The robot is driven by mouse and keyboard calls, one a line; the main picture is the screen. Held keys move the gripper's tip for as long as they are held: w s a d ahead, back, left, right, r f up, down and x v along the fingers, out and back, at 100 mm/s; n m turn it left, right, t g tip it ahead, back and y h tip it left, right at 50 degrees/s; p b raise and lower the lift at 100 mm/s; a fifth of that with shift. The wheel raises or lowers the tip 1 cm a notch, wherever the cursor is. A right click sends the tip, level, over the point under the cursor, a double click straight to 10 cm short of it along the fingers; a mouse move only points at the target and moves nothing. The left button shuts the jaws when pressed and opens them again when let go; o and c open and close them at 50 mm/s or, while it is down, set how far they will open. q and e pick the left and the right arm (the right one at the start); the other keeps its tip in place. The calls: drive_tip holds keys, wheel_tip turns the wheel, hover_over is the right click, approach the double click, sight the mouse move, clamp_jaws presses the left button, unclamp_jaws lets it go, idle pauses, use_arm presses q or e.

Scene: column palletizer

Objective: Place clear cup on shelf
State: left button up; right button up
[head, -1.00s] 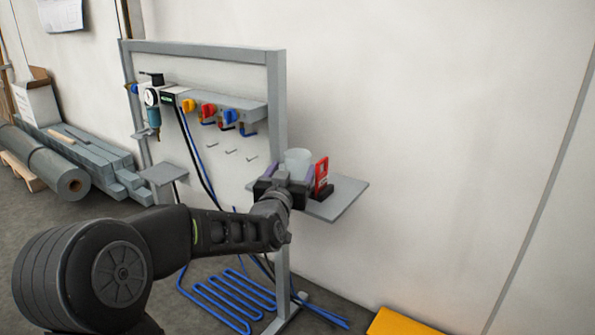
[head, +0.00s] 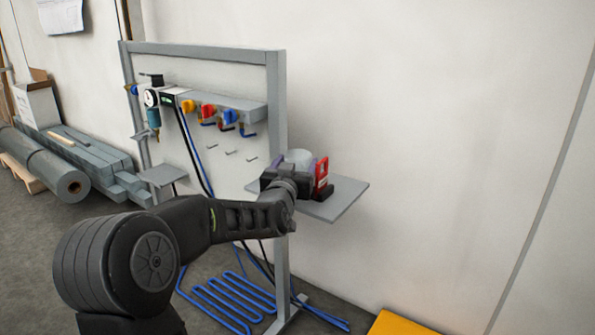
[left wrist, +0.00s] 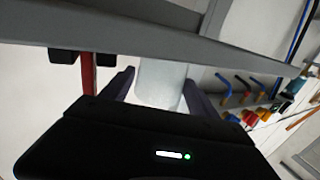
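A pale, translucent cup (head: 299,157) stands at the grey shelf (head: 338,199) on the right side of the frame. My left gripper (head: 293,170) is at the shelf, with its purple fingers on either side of the cup; its dark body hides the cup's lower part. In the left wrist view the cup (left wrist: 161,84) shows between the two fingers, very close to them. The fingers look spread, and I see no clear contact. Whether the cup's base touches the shelf is hidden. My right gripper is out of view.
A red-and-black item (head: 321,177) stands on the shelf just right of the cup. The upright frame post (head: 277,110) is close on the left. Valves and hooks (head: 209,113) are behind. The shelf's front right part is bare.

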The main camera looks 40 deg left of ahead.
use_arm(q)
drive_tip(key=c, duration=1.1)
wheel_tip(320, 180, up, 10)
drive_tip(key=p, duration=0.4)
